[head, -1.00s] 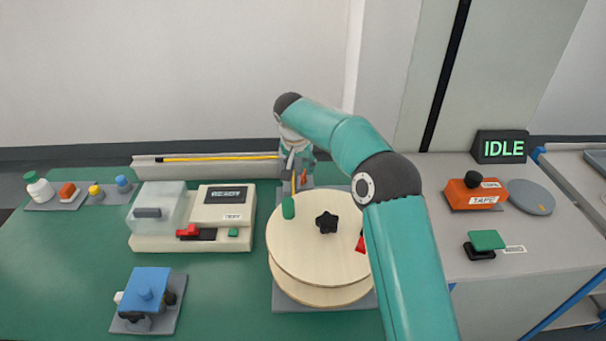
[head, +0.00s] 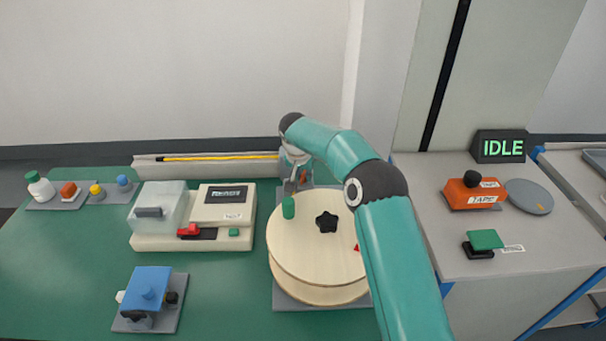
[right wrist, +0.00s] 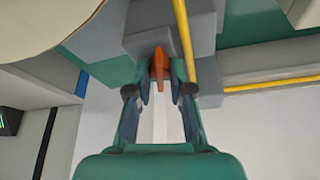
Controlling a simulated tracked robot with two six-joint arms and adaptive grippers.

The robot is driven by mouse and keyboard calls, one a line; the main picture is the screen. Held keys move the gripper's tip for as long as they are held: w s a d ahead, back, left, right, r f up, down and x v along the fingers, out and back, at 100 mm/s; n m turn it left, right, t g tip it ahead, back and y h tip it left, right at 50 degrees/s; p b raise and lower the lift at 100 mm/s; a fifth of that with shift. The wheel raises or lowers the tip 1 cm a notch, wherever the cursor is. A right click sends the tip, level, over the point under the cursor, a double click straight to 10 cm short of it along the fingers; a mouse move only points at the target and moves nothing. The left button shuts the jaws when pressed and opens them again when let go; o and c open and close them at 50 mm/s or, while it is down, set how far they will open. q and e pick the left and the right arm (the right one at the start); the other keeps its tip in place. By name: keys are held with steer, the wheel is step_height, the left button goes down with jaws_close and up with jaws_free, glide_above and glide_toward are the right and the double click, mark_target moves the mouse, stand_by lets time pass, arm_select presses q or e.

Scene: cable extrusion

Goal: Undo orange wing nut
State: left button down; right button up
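The orange wing nut (right wrist: 158,64) sits on a grey block (right wrist: 144,44) in the right wrist view, its wings pointing toward my gripper. My right gripper (right wrist: 158,82) is open, with one finger on each side of the nut and a visible gap to each. In the head view my right gripper (head: 295,182) is behind the wooden spool (head: 300,246), and its own wrist and fingers mostly hide the nut. My left gripper is not in view.
A yellow cable (right wrist: 183,40) runs close beside the right finger; it also lies in the grey trough (head: 145,170). The spool's green peg (head: 288,207) and black knob (head: 326,222) stand in front of the gripper. A white machine (head: 222,206) is to the left.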

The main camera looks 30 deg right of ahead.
jaws_close()
steer(key=shift+n+t+y, duration=0.4)
steer(key=shift+n+y, duration=0.1)
steer(key=shift+n, duration=1.1)
steer(key=o, duration=0.8)
jaws_free()
steer(key=shift+r, duration=0.1)
steer(key=v, duration=1.1)
steer(key=shift+s+a+r, duration=0.1)
steer(key=shift+s+r, duration=0.1)
steer(key=shift+r, duration=0.15)
